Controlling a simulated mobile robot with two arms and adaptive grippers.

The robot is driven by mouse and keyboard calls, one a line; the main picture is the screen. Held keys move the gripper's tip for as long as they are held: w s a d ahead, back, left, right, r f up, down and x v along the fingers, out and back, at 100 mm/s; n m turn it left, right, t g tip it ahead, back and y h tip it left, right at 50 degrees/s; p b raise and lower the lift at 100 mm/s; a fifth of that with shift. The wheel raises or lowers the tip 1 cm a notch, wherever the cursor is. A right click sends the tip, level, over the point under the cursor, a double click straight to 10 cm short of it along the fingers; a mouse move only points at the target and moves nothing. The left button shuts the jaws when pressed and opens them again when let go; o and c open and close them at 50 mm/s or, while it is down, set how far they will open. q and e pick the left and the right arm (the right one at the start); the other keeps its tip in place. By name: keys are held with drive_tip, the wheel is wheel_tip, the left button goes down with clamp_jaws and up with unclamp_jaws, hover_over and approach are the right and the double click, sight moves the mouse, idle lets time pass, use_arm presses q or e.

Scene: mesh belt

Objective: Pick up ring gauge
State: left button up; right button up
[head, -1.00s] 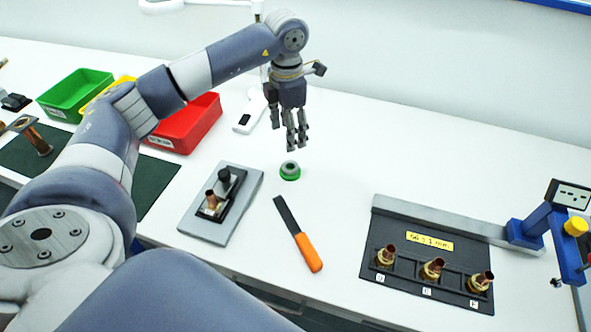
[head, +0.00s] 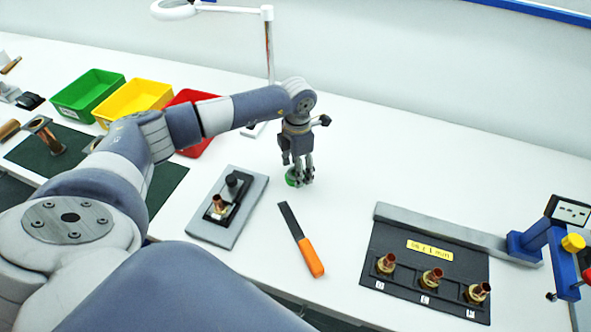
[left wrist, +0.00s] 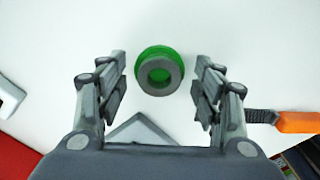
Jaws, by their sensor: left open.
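The ring gauge (left wrist: 142,78) is a grey ring with a green base, on the white table. In the left wrist view it sits between and slightly beyond the two open fingers of my left gripper (left wrist: 160,88), with space on both sides. In the head view my left gripper (head: 302,182) points down at the ring gauge (head: 291,178), and its fingers hide part of it. The left gripper holds nothing. My right gripper is not in view.
A file with an orange handle (head: 311,258) and a grey fixture plate (head: 252,203) lie near the gripper. A black tray (head: 388,236) with copper fittings is at right. Green (head: 70,110), yellow (head: 118,114) and red (head: 183,98) bins stand at left.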

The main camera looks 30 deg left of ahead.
use_arm(q)
drive_tip(key=shift+f, duration=0.25)
drive_tip(key=c, duration=1.2)
drive_tip(key=shift+c, duration=0.2)
drive_tip(key=shift+w+r, duration=0.1)
drive_tip(key=shift+r, duration=0.1)
